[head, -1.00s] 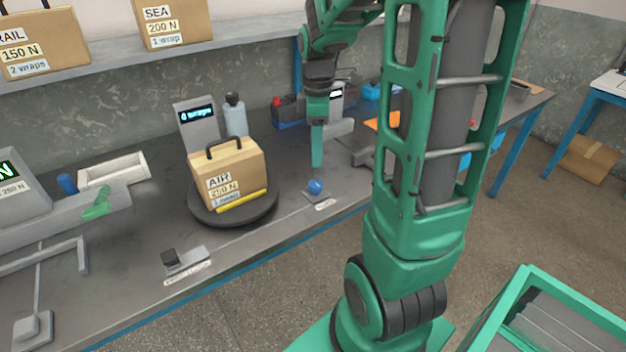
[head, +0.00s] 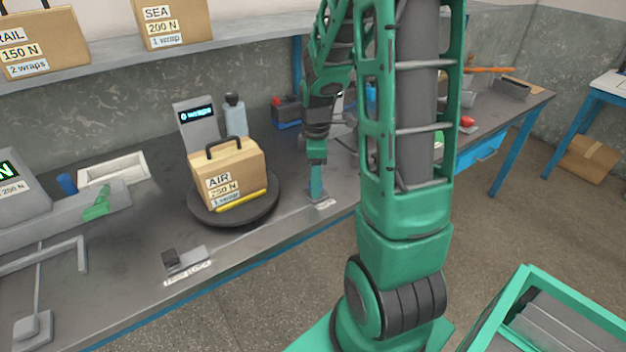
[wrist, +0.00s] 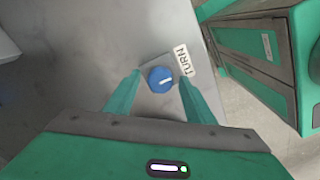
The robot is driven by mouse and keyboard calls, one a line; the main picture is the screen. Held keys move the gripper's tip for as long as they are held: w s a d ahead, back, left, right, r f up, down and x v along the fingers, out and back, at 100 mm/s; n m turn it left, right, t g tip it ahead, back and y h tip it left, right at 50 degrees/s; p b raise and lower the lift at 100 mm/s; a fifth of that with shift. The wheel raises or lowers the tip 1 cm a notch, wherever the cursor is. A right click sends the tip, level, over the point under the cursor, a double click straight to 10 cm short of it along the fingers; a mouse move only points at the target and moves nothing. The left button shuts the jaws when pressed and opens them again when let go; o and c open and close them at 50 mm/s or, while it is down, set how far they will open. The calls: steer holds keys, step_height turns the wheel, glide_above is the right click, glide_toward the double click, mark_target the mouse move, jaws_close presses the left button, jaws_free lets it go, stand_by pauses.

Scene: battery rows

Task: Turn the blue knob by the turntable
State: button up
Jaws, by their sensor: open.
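The blue knob (wrist: 160,79) sits on a small grey plate in the wrist view, with a white label reading TURN (wrist: 184,60) beside it. It has a pale pointer mark on its top. My gripper (wrist: 158,82) is open, with one green finger on each side of the knob, and I cannot tell whether they touch it. In the head view my gripper (head: 317,190) points down at the bench's front edge and hides the knob. The turntable (head: 235,217) is a dark round disc to the left, carrying a cardboard box marked AIR 250 N (head: 228,172) with a black handle.
A display post (head: 196,125) and a grey bottle (head: 235,115) stand behind the turntable. A small black-and-grey device (head: 185,258) lies at the bench's front edge. A white tray (head: 112,170) is at the left. Bare bench top lies between the turntable and my gripper.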

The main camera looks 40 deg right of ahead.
steer(key=c, duration=1.1)
steer(key=shift+o, duration=0.2)
steer(key=shift+m, duration=0.4)
steer(key=m, duration=0.4)
steer(key=shift+w+m, duration=0.1)
steer(key=shift+m, duration=0.2)
steer(key=m, duration=1.1)
steer(key=shift+m, duration=0.3)
steer(key=m, duration=0.6)
steer(key=shift+a+m, duration=0.1)
steer(key=shift+m, duration=0.2)
